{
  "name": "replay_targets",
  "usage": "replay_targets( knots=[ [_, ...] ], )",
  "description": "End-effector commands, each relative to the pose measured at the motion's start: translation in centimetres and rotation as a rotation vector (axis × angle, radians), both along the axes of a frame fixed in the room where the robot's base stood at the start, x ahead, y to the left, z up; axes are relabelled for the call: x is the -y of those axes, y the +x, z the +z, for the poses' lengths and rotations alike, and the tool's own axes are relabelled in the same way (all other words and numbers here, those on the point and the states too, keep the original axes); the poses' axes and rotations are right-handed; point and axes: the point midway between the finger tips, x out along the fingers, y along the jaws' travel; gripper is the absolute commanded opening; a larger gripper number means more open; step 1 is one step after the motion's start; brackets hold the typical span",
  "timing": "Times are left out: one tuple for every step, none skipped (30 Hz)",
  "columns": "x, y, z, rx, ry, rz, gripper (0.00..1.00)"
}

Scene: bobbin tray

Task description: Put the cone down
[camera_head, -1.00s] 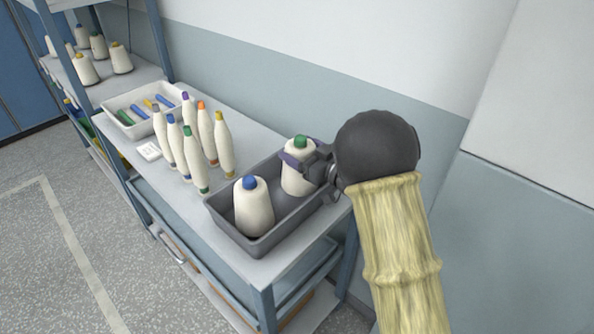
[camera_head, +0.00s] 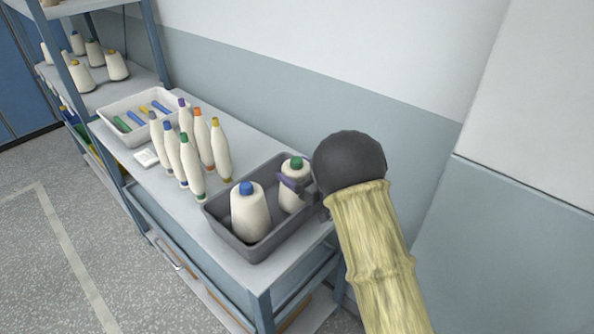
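A white cone with a green top (camera_head: 293,201) is upright inside the right end of the grey tray (camera_head: 228,237). My gripper (camera_head: 291,184) reaches in from the right, and its purple finger lies across the cone's upper part; it looks shut on the cone. The other finger is hidden. The cone's base is low in the tray, but I cannot tell whether it touches the floor. A second white cone with a blue top (camera_head: 250,215) stands in the left part of the tray, apart from the held one.
The grey tray sits at the near end of the grey table. Several tall bobbins with coloured tips (camera_head: 188,155) stand to its left. Behind them is a white tray (camera_head: 110,106) with coloured pieces. A shelf with more cones (camera_head: 117,66) is at the far left. A wall runs behind.

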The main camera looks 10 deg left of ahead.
Motion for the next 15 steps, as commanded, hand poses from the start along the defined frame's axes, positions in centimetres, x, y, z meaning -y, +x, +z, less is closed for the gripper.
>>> replay_targets(
  knots=[
    [-0.05,-0.04,-0.02,-0.001,0.0,0.001,0.83],
    [-0.06,-0.04,-0.02,-0.001,0.0,0.001,0.89],
    [-0.06,-0.04,-0.02,-0.001,0.0,0.001,0.97],
    [-0.06,-0.04,-0.02,-0.001,0.0,0.001,0.97],
    [-0.05,-0.04,-0.02,-0.001,0.0,0.001,0.97],
    [-0.02,-0.02,-0.01,-0.001,0.0,0.0,0.97],
    [-0.01,-0.01,-0.01,-0.001,0.001,0.0,0.97],
    [0.0,0.0,-0.01,-0.001,0.0,0.0,0.97],
    [0.0,0.0,-0.01,-0.001,0.001,0.0,0.97],
    [0.0,0.0,-0.01,-0.001,0.0,0.0,0.97],
    [0.02,0.0,0.0,-0.001,0.001,0.0,0.97],
    [0.07,-0.02,-0.01,-0.001,0.0,-0.001,0.97],
    [0.14,-0.05,-0.02,-0.001,0.0,-0.001,0.97],
    [0.26,-0.1,-0.03,-0.001,0.0,-0.001,0.97],
    [0.46,-0.2,-0.06,-0.001,0.0,-0.002,0.97]
  ],
)
